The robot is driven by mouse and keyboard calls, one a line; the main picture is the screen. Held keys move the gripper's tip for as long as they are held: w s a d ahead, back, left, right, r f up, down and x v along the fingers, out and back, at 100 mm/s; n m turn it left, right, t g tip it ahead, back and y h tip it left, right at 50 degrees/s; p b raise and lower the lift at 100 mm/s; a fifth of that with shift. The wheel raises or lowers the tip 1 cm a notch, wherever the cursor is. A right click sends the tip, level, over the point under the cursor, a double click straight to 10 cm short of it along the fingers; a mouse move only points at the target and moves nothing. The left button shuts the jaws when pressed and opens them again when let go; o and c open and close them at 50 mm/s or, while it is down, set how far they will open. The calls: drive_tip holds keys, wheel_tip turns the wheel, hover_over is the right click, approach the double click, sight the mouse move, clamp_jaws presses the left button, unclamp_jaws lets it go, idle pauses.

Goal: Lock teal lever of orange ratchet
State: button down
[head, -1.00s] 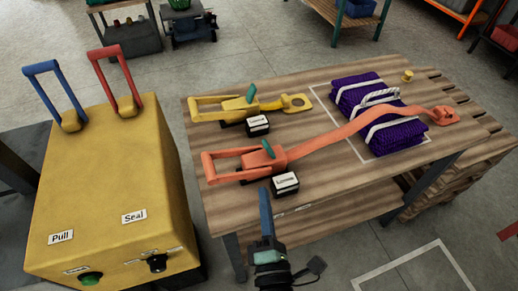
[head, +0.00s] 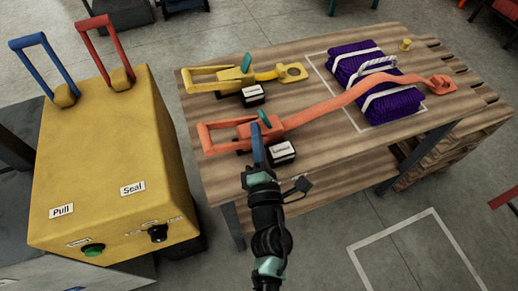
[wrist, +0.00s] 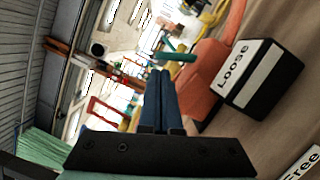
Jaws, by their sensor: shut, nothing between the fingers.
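The orange ratchet (head: 240,132) lies on the wooden table, its strap running right over a purple bundle. Its teal lever (head: 265,119) stands up from the body; in the wrist view the lever (wrist: 176,56) shows just beyond my fingertips, left of the orange body (wrist: 207,72). My gripper (head: 257,136) is shut and empty, its blue fingers reaching to the ratchet's near side, close to the lever. In the wrist view my gripper (wrist: 160,75) has its fingers together. I cannot tell whether the tips touch the lever. A black block (wrist: 262,80) labelled "LOOSE" sits beside the ratchet.
A yellow ratchet (head: 225,80) with its own teal lever lies farther back on the table (head: 330,135). The purple bundle (head: 350,65) lies to the right. A yellow cabinet (head: 105,150) with blue and red handles stands left. A label reading "Free" (wrist: 303,165) shows in the wrist view.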

sight(265, 119)
drive_tip(key=shift+w, duration=0.75)
drive_tip(key=shift+w+d+r+m+p, duration=0.15)
drive_tip(key=shift+r+m+p, duration=0.6)
drive_tip(key=shift+p, duration=0.9)
drive_tip(key=d+m+p, duration=0.1)
drive_tip(key=m+p, duration=0.1)
drive_tip(key=p, duration=0.1)
drive_tip(key=m+g+p, duration=0.1)
drive_tip(key=m+p, duration=0.1)
drive_tip(key=p, duration=0.1)
drive_tip(key=d+m+p, duration=0.1)
drive_tip(key=m+p, duration=0.1)
drive_tip(key=p, duration=0.1)
drive_tip(key=shift+w+d+r+g, duration=0.25)
drive_tip(key=shift+w+d+g, duration=0.05)
drive_tip(key=shift+w+g, duration=0.1)
drive_tip(key=shift+s, duration=0.1)
